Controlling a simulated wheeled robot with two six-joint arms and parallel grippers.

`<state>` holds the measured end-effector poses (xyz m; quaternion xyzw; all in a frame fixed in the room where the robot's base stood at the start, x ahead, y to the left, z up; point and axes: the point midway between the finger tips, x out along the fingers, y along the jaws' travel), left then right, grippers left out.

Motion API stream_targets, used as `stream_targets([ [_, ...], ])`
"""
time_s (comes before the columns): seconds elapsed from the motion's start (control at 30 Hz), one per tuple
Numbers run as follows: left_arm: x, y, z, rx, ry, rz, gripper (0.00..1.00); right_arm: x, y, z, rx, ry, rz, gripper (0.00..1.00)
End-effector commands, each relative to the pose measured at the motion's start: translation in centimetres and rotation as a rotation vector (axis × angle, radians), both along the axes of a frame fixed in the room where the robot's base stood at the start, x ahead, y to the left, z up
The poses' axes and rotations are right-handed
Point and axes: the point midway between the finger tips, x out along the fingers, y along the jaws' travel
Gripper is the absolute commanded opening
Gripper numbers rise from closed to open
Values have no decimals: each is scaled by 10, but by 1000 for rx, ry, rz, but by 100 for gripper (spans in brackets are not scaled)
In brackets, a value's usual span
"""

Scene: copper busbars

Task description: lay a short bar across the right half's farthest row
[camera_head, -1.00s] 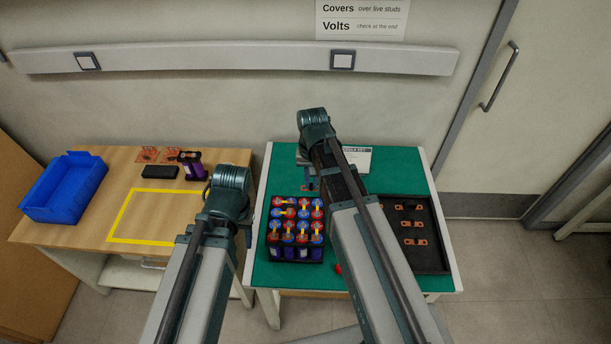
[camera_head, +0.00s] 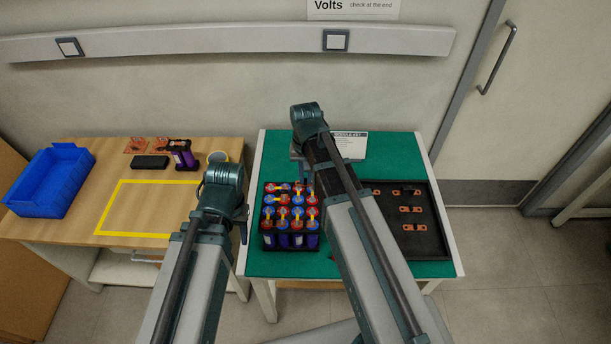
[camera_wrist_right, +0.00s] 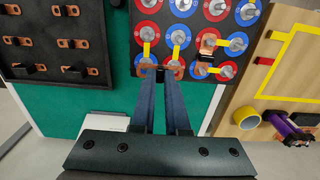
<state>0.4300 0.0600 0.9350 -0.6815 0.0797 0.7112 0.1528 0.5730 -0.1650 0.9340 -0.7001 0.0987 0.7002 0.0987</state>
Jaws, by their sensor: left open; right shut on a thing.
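The block of red- and blue-topped cells (camera_head: 288,240) stands on the green mat and shows at the top of the right wrist view (camera_wrist_right: 180,36). My right gripper (camera_wrist_right: 163,73) is shut on a short copper bar with a black middle (camera_wrist_right: 150,68). It holds the bar over the block's edge studs, at the left of that edge in the wrist view; I cannot tell whether it touches them. Another short bar with a black middle (camera_wrist_right: 207,44) lies on the block. My left gripper (camera_head: 243,222) is open, left of the block; its fingers are barely visible.
A black tray (camera_head: 440,225) with several short bars lies right of the block. A sign (camera_head: 350,145) stands behind.

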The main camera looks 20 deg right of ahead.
Motion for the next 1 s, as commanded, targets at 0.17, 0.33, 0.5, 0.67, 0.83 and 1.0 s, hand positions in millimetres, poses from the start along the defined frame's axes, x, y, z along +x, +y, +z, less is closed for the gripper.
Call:
stream_targets([
  [0.17,0,0,-3,0,0,0,50,0,0,-2,0,0,0,0],
  [0.33,0,0,-11,0,0,0,50,0,0,-11,0,0,0,0],
  [0.5,0,0,-19,0,0,0,50,0,0,-19,0,0,0,0],
  [0.67,0,0,-19,0,0,0,50,0,0,-18,0,0,0,0],
  [0.83,0,0,-18,0,0,0,50,0,0,-18,0,0,0,0],
  [1.0,0,0,-20,0,0,0,50,0,0,-20,0,0,0,0],
])
